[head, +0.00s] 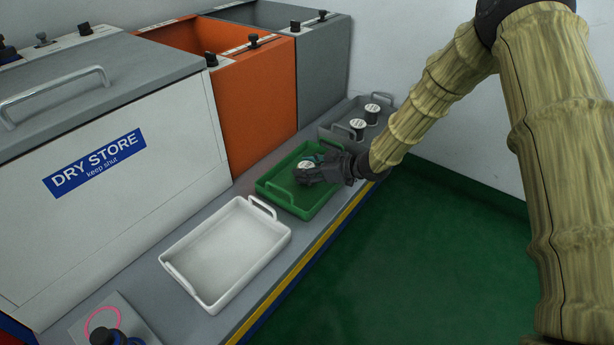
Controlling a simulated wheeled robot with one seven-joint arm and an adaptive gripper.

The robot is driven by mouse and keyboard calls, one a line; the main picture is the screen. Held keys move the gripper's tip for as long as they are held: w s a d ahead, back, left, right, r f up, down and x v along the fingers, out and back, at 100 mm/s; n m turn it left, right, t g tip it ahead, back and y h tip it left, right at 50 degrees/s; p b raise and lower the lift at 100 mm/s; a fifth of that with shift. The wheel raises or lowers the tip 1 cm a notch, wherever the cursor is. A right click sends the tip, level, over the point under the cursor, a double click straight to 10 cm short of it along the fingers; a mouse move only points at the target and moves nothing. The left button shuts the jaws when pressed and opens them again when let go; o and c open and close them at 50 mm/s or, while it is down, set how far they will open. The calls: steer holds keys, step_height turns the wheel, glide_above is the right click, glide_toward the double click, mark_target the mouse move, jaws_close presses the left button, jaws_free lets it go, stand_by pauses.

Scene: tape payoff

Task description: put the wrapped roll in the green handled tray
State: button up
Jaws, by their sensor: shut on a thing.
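The green handled tray (284,203) lies on the grey bench, in the middle of the head view. My gripper (310,172) reaches in from the right and is over the tray's far half. It is shut on a small roll with a white labelled top (304,164), which I take to be the wrapped roll. The roll's lower part is hidden by my gripper, so I cannot tell whether it touches the tray floor.
An empty white tray (194,288) lies nearer on the bench. A grey tray (343,136) behind holds two rolls (365,119). A white dry store bin (160,170), an orange bin (262,100) and a grey bin (325,65) line the left side.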

steer(key=shift+f, duration=0.35)
steer(key=o, duration=1.1)
steer(key=shift+c, duration=0.2)
steer(key=p+v, duration=0.5)
steer(key=v, duration=0.7)
steer(key=shift+p, duration=0.4)
